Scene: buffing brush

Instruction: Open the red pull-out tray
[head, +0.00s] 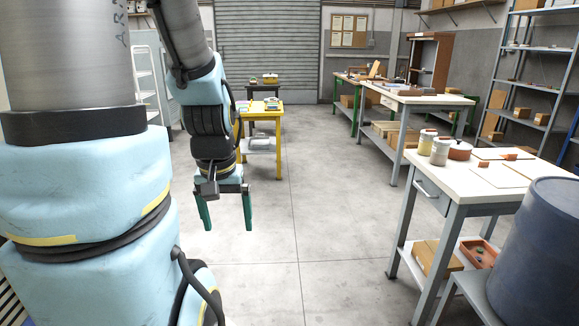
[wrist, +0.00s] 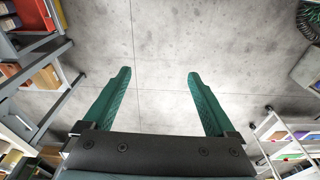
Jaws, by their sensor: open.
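My gripper (head: 227,212) hangs over the bare floor in the head view, its two green fingers pointing down, wide apart and empty. In the wrist view my gripper (wrist: 158,78) shows only grey floor between its fingers. A red box-like thing (wrist: 33,13) is cut off at the top left of the wrist view; I cannot tell whether it is the pull-out tray. In the head view a reddish tray (head: 480,254) with small items lies on the lower shelf of the near right workbench. My gripper is well apart from both.
The near white-topped workbench (head: 468,177) has a front drawer with a handle, and jars and a reddish pot on top. A blue barrel (head: 538,255) stands at its right. A yellow table (head: 262,115) and more benches stand farther back. The middle floor (head: 330,200) is clear.

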